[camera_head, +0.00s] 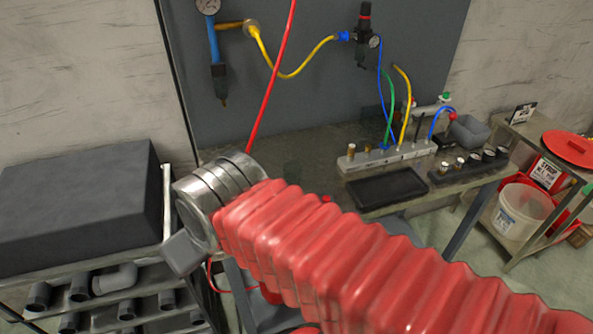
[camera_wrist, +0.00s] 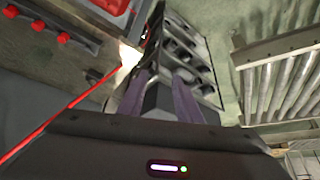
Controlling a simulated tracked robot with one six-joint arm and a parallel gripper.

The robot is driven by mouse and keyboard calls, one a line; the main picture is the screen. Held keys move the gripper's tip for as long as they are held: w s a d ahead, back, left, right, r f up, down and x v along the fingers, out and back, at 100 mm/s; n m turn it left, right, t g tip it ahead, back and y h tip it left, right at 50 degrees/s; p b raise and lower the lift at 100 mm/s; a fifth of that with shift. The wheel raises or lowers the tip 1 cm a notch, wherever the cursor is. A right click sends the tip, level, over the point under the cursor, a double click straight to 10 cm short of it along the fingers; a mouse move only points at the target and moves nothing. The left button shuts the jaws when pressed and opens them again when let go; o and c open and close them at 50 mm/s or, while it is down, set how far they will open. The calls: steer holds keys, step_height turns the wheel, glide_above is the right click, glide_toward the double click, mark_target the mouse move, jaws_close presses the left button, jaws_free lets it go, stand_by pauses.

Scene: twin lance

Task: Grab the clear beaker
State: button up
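I cannot pick out the clear beaker with certainty. A faint see-through shape (camera_head: 292,168) on the grey workbench (camera_head: 325,150) in the head view may be it, but it is too dim to tell. My gripper (camera_wrist: 164,75) shows in the wrist view with its two purplish fingers apart. A dark grey block shape shows between or behind them, and I cannot tell that it is held. In the head view my red ribbed arm crosses the lower right and ends in silver rings left of the bench; the fingers are hidden there.
A dark box (camera_head: 75,200) tops a rack of grey pipes (camera_head: 115,280) at left. A valve manifold (camera_head: 385,155) and black tray (camera_head: 388,187) sit on the bench. A white bucket (camera_head: 522,212) stands on the right shelf. A thin red line crosses both views.

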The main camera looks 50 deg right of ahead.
steer(key=shift+w, duration=0.1)
steer(key=o, duration=0.4)
steer(key=shift+w+d+r, duration=0.15)
steer(key=shift+w+d, duration=0.2)
steer(key=o, duration=0.4)
steer(key=shift+g, duration=0.4)
steer(key=w+d, duration=0.2)
steer(key=w+d+r, duration=0.1)
steer(key=w+d, duration=0.1)
steer(key=d, duration=0.1)
steer(key=w+d, duration=0.2)
steer(key=shift+d+r, duration=0.15)
steer(key=shift+d, duration=0.15)
steer(key=shift+o, duration=0.2)
steer(key=m, duration=0.1)
glide_toward(293, 173)
step_height(293, 173, up, 3)
steer(key=w+d, duration=0.1)
steer(key=d, duration=0.1)
steer(key=shift+w+a+h, duration=0.1)
steer(key=shift+a+h, duration=0.15)
steer(key=shift+h, duration=0.05)
steer(key=x, duration=0.9)
steer(key=shift+a, duration=0.1)
